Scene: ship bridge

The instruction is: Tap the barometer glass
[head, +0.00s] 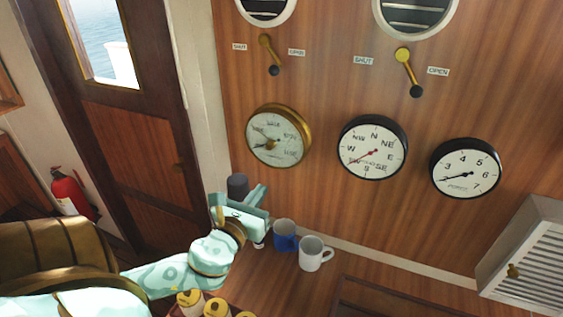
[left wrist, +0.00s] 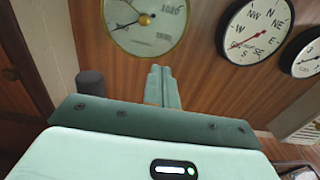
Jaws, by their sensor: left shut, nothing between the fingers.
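The barometer (head: 278,136) is a brass-rimmed round dial with a pale face, mounted on the wooden wall. It also shows at the top of the left wrist view (left wrist: 145,22), with its glass facing me. My left gripper (head: 260,190) is shut and empty, below and a little left of the barometer in the head view. In the left wrist view its closed fingers (left wrist: 161,72) point up toward the lower edge of the dial, and I see a gap between them and the rim. My right gripper is not in view.
A compass dial (head: 372,147) and a numbered gauge (head: 466,168) hang to the right. A blue mug (head: 285,236) and a white mug (head: 314,254) stand below the dials, close to my left gripper. Yellow-capped containers (head: 190,301) stand in front. Two levers (head: 406,70) are above.

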